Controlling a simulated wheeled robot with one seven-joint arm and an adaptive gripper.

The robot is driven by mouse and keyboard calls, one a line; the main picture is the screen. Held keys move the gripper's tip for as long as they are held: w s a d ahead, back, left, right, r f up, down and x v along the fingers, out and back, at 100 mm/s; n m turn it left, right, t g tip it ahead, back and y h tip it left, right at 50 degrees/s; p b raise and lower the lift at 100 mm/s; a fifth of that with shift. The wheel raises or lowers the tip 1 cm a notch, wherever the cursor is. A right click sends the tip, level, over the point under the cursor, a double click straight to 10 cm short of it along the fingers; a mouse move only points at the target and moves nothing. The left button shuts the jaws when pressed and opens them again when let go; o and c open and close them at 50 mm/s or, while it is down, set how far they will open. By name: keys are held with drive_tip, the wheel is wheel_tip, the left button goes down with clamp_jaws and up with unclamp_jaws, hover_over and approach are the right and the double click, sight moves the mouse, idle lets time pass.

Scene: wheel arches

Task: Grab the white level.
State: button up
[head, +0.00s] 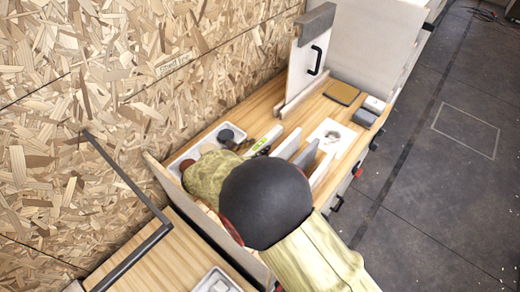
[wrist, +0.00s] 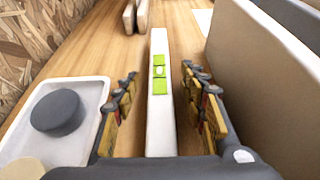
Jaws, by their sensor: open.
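The white level (wrist: 160,115) is a long narrow white bar with bright green parts on its top. In the wrist view it stands between the two fingers of my open gripper (wrist: 160,100), with a gap visible on each side. In the head view part of the level (head: 268,138) shows beyond my arm on the wooden bench top. My own arm hides the gripper and the near end of the level in the head view.
A white tray (wrist: 92,92) with a dark round piece (wrist: 57,113) lies left of my gripper. A pale upright board (wrist: 262,75) stands close on the right. A white panel with a black handle (head: 306,62) stands farther back. A chipboard wall (head: 130,80) borders the bench.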

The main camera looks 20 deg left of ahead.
drive_tip(key=shift+w+f, duration=0.15)
drive_tip(key=shift+w, duration=0.15)
drive_tip(key=shift+c, duration=1)
clamp_jaws()
